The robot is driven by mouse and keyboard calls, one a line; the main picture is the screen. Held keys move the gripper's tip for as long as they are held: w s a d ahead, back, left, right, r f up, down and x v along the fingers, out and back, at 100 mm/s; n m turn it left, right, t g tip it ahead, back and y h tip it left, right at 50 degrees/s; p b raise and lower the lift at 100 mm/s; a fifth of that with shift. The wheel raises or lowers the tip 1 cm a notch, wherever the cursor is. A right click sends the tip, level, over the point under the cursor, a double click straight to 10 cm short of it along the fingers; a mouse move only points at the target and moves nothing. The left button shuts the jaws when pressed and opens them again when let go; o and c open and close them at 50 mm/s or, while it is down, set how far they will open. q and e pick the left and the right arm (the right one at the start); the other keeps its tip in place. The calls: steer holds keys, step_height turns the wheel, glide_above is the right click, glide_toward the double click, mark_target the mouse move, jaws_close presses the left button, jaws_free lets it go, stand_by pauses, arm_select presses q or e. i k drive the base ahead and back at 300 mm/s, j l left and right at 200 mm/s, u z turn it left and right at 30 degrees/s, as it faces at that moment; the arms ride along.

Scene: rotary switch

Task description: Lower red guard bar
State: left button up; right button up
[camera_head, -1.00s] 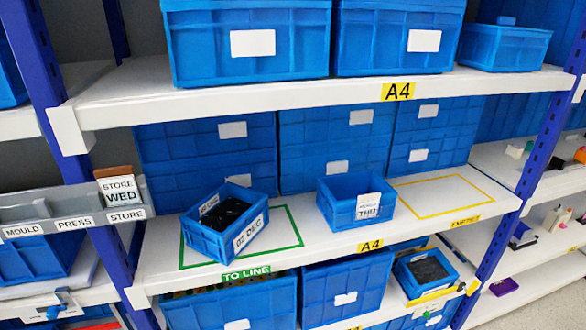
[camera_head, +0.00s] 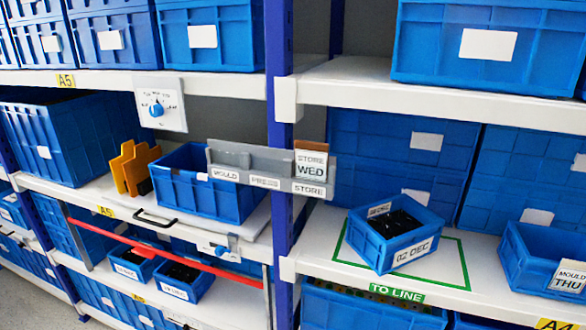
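A red guard bar (camera_head: 165,253) runs across the front of the lower left bay, slanting down to the right in the picture. It sits in front of two small blue bins and below the A5 shelf edge. Grey uprights stand near its ends. A black handle (camera_head: 155,217) is on the shelf edge above it. A white panel with a blue rotary knob (camera_head: 156,109) hangs under the upper shelf. A second blue knob (camera_head: 220,251) is on a small white plate just above the bar's right part. Neither of my grippers shows.
A grey card rack labelled MOULD, PRESS and STORE (camera_head: 248,176) juts out by the blue post (camera_head: 280,130). A bin marked 02 DEC (camera_head: 396,232) sits inside a green outline on the right shelf. A larger blue bin (camera_head: 190,190) and orange dividers (camera_head: 134,165) stand on the A5 shelf.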

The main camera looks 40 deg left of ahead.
mark_target(141, 249)
steer(key=k+j+u, duration=0.15)
steer(key=u, duration=1.9)
